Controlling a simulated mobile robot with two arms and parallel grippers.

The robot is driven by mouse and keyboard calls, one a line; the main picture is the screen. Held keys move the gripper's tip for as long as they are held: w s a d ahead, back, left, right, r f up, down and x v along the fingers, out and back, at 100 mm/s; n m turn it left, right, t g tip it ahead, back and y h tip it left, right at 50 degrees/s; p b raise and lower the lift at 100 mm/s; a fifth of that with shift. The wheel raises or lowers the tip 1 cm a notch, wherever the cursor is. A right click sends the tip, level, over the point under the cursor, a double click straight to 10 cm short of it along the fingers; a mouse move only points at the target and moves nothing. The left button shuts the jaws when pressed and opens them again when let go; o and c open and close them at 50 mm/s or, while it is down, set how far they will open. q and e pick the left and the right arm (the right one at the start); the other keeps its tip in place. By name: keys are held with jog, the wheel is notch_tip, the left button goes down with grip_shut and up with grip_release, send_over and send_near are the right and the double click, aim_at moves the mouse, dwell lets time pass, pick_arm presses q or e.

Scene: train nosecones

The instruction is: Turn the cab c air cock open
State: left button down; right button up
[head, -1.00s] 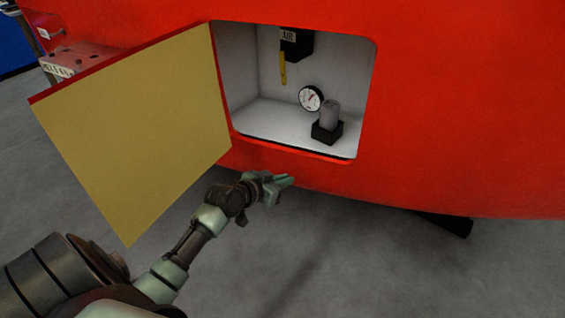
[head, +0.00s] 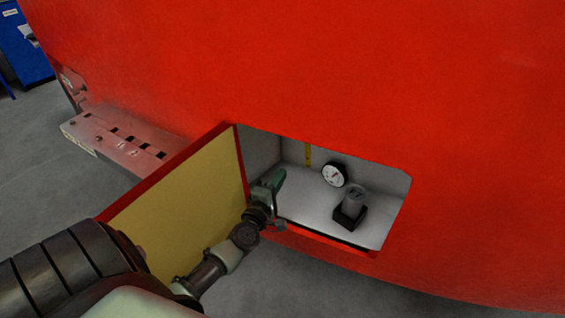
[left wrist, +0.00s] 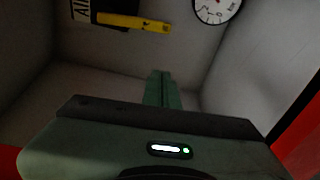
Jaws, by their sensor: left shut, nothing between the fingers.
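The air cock's yellow lever (head: 308,154) hangs down at the back of the open compartment (head: 300,205) in the head view. Its upper part is hidden by the opening's top edge. In the left wrist view the yellow lever (left wrist: 133,22) runs across the top, beside a black block (left wrist: 88,12) with a partly cut-off label. My left gripper (head: 277,180) is at the left side of the compartment opening, shut and empty. Its fingers (left wrist: 160,88) also show in the left wrist view, apart from the lever. My right gripper is not in view.
A round gauge (head: 334,174) and a grey cylinder on a black base (head: 351,207) stand right of the lever. The open yellow door (head: 180,220) is left of my gripper. The red body (head: 480,150) surrounds the opening.

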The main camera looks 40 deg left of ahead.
aim_at(310, 150)
pick_arm(q)
jog(key=x, duration=0.8)
jog(key=d, duration=0.2)
jog(key=s+d, duration=0.1)
jog(key=d, duration=0.1)
jog(key=shift+d+r+p, duration=0.1)
jog(key=shift+r+p, duration=0.05)
jog(key=shift+p, duration=0.2)
